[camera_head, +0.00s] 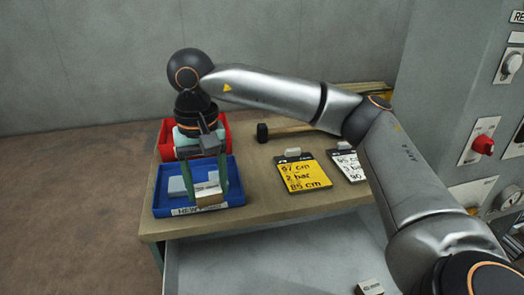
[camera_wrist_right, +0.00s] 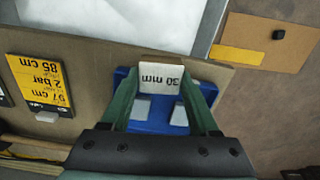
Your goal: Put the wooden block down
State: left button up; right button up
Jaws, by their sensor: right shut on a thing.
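The wooden block (camera_head: 211,201) is a small brown block with a white label on one face. My right gripper (camera_head: 207,190) points down and is shut on the block, at the front part of the blue bin (camera_head: 165,211). It also shows in the right wrist view (camera_wrist_right: 160,85). I cannot tell whether the block touches the bin. Two pale grey blocks (camera_wrist_right: 140,110) lie inside the bin. My left gripper is not in view.
A red bin (camera_head: 223,128) stands behind the blue one on the table (camera_head: 270,205). A hammer (camera_head: 285,131), a yellow card (camera_head: 304,174) and a white card (camera_head: 350,166) lie to the right. Another labelled block (camera_head: 369,287) is at the bottom. A grey control cabinet (camera_head: 455,75) stands at right.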

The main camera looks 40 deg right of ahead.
jog(key=s+d+r+m+p, duration=0.25)
jog(key=s+d+m, duration=0.35)
jog(key=d+m, duration=0.3)
jog(key=s+d+r+m+p, duration=0.2)
jog(key=s+d+r+m, duration=0.3)
jog(key=m, duration=0.5)
send_over(262, 187)
jog(key=s, duration=0.1)
notch_tip(262, 187, down, 10)
jog(key=shift+r, duration=0.15)
jog(key=shift+w+f+b, duration=0.25)
jog(key=shift+f+b, duration=0.05)
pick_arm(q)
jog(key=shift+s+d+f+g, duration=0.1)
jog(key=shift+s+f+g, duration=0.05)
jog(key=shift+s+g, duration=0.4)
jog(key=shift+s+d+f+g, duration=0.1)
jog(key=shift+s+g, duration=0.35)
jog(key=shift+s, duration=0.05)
pick_arm(e)
jog(key=shift+w+f, duration=0.15)
jog(key=shift+f, duration=0.8)
jog(key=shift+w+f, duration=0.15)
jog(key=shift+f, duration=0.75)
jog(key=shift+f, duration=0.1)
